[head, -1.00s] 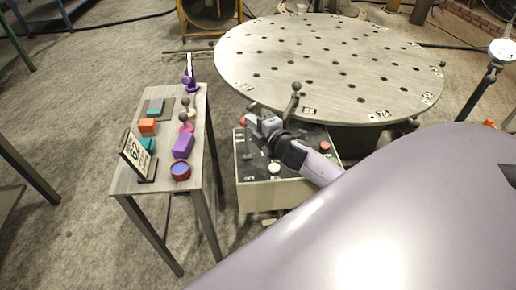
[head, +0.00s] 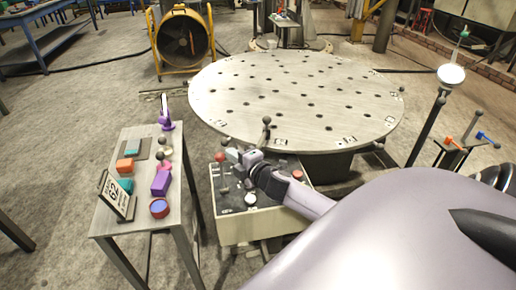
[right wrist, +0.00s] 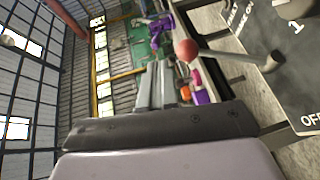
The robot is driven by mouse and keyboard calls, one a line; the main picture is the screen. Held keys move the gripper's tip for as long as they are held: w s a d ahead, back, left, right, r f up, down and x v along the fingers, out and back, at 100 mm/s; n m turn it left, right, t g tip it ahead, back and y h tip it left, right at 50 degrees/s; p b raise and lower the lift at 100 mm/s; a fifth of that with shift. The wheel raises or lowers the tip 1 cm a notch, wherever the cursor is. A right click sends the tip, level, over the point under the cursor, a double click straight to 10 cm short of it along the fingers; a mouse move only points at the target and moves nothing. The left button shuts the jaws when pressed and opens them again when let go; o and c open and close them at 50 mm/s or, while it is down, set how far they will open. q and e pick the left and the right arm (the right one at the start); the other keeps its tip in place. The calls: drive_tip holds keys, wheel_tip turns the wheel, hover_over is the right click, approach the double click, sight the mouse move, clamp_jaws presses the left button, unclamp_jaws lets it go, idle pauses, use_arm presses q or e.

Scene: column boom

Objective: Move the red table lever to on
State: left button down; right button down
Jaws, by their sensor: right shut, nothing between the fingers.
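The red table lever is a rod with a red ball knob (head: 221,157). It rises from the left part of the control box (head: 250,230) beside the round table. My right gripper (head: 232,155) is shut and empty, just right of the knob in the head view; I cannot tell if it touches. In the right wrist view the red knob (right wrist: 186,50) shows beyond the fingers (right wrist: 157,85), and its rod runs right to the dark panel (right wrist: 285,60). That panel has "OFF" and "1" markings. My left gripper is in neither view.
The round perforated table (head: 300,95) stands behind the box, with a dark ball-topped lever (head: 266,125) at its near edge.

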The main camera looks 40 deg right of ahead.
drive_tip(key=s+r+p, duration=0.1)
drive_tip(key=s+r, duration=0.4)
drive_tip(key=s, duration=0.3)
drive_tip(key=shift+s+d+r, duration=0.2)
drive_tip(key=shift+r, duration=0.1)
drive_tip(key=shift+f, duration=0.1)
drive_tip(key=s+a+f+m+g+y, duration=0.3)
drive_tip(key=s+a+f+m+g, duration=0.2)
drive_tip(key=s+a+f+m, duration=0.9)
drive_tip(key=s+a+f, duration=0.3)
drive_tip(key=s+a, duration=0.1)
drive_tip(key=shift+a+g, duration=0.3)
drive_tip(key=shift+g, duration=0.1)
drive_tip(key=shift+f, duration=0.1)
